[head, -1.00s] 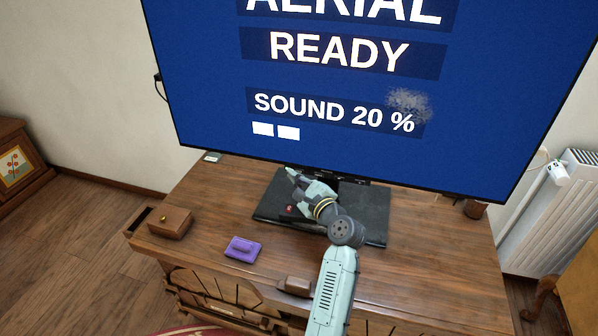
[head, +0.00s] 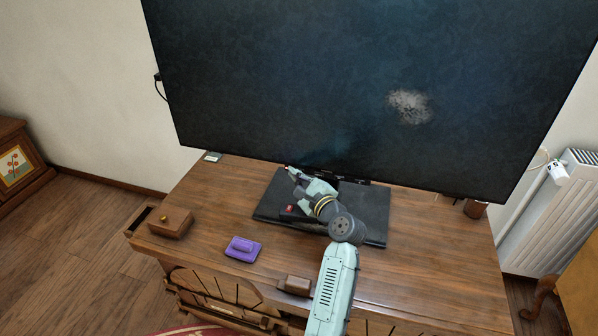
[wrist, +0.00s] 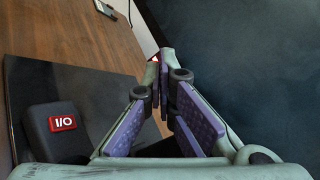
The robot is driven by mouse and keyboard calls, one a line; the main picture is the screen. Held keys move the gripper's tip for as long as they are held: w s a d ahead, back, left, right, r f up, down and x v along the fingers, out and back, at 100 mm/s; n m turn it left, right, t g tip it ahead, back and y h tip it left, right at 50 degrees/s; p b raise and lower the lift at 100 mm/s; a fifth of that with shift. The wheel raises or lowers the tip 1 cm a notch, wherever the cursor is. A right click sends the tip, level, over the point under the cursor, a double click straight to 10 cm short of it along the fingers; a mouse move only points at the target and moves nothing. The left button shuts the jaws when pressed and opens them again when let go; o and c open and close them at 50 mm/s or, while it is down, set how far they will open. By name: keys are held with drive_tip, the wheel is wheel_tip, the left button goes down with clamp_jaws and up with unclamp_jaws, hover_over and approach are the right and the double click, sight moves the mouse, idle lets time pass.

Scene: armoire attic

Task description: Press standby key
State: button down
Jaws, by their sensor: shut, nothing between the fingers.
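The large television (head: 280,75) stands on the wooden cabinet, and its screen is dark. It also fills the right of the wrist view (wrist: 240,45). My gripper (head: 289,171) is shut and empty, with its fingertips at the lower edge of the television, left of the stand's neck. In the wrist view the purple-padded fingers (wrist: 160,56) meet beside that edge, with a small red spot at the tips. A dark box with a red I/O switch (wrist: 63,123) sits on the black stand base (head: 368,215), below my gripper. No key labelled standby can be made out; the fingertips hide the contact spot.
On the wooden cabinet top (head: 420,265) are a brown box (head: 171,223) and a purple object (head: 242,249) at the left front. A small pale item (head: 212,157) lies at the back left. A dark cup (head: 475,209) stands at the right. A radiator (head: 545,215) is beyond.

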drive_tip(key=shift+s, duration=0.1)
drive_tip(key=shift+s+a+p, duration=0.2)
drive_tip(key=shift+s+p, duration=0.3)
drive_tip(key=shift+s, duration=0.15)
drive_tip(key=shift+s+a+p, duration=0.25)
drive_tip(key=shift+s+p, duration=0.1)
drive_tip(key=shift+s, duration=0.45)
drive_tip(key=shift+s+a+p, duration=0.3)
drive_tip(key=shift+s+p, duration=0.1)
drive_tip(key=shift+s, duration=0.4)
drive_tip(key=shift+s+a+p, duration=0.25)
drive_tip(key=shift+s+p, duration=0.1)
drive_tip(key=shift+s, duration=0.45)
